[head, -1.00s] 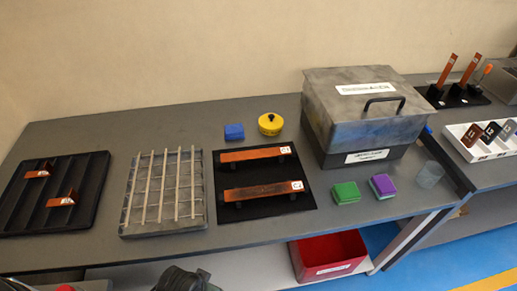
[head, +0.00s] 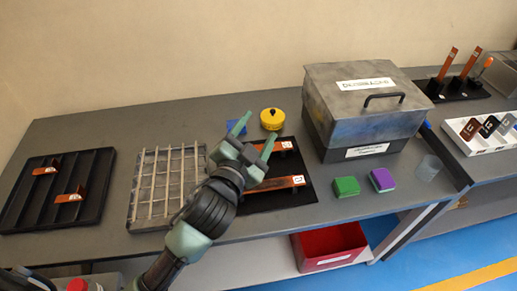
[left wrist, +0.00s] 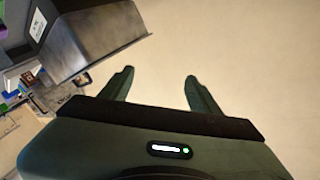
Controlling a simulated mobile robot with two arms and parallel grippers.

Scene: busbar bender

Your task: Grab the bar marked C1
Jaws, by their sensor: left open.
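Two copper bars lie on raised supports over a black mat (head: 303,168). The rear bar (head: 287,147) and the front bar (head: 284,185) each have a white label at the right end. The marks are too small to read for certain, so I cannot tell which is C1. My left gripper (head: 254,134) is open and empty, above the rear-left part of the mat. The gripper and its arm hide the left parts of both bars. In the left wrist view the fingers (left wrist: 160,74) are apart with only bare wall between them. My right gripper is not in view.
A large metal box (head: 362,125) stands right of the mat. A yellow round container (head: 272,119) and a partly hidden blue block (head: 234,128) are behind. Left are a slatted grid (head: 148,190) and a black tray (head: 20,215). Green (head: 346,187) and purple (head: 382,180) blocks sit front right.

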